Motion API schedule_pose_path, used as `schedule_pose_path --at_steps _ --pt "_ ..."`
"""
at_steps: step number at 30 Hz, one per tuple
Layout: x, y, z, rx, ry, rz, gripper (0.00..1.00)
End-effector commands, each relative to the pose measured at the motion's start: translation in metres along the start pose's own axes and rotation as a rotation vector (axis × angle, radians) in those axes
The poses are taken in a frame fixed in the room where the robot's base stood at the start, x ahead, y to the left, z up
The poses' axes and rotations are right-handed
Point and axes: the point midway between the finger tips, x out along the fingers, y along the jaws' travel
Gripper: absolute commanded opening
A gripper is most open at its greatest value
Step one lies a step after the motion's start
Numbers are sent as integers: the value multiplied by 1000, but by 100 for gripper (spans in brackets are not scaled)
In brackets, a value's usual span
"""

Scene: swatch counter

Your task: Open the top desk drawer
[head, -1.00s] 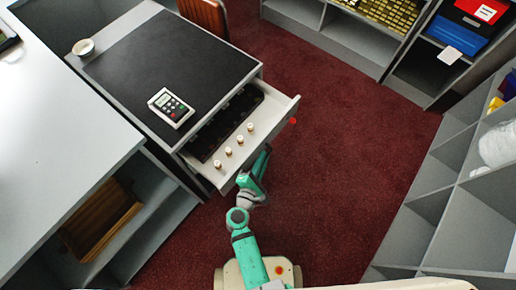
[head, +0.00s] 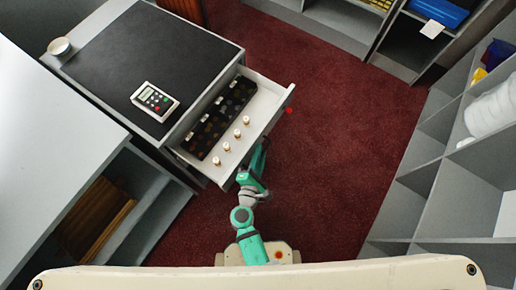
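The desk (head: 105,62) stands at the upper left, with a black top surface. Its top drawer (head: 266,98) is pulled well out toward the lower right. Inside the drawer are a black tray (head: 220,117) with compartments and several small cream pegs or knobs in a row. My teal and grey arm reaches up to the drawer front from below. My gripper is hidden under or behind the drawer front, so its fingers and any hold on the drawer do not show.
A calculator-like device (head: 155,101) and a small white bowl (head: 59,47) sit on the desk. A grey counter with shelves (head: 60,140) is at the left. Grey shelving (head: 440,190) lines the right. Dark red carpet (head: 335,135) is clear between.

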Motion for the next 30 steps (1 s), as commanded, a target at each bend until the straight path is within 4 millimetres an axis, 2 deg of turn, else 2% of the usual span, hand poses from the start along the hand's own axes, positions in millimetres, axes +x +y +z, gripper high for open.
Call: schedule_pose_path --at_steps 8,13,22,30 --pt "-3 -1 2 -1 -5 -2 16" --pt "-25 -2 3 -2 -5 -4 16" --pt "-80 -1 1 -1 -2 -2 16" --pt "-104 0 2 1 -6 -2 16"
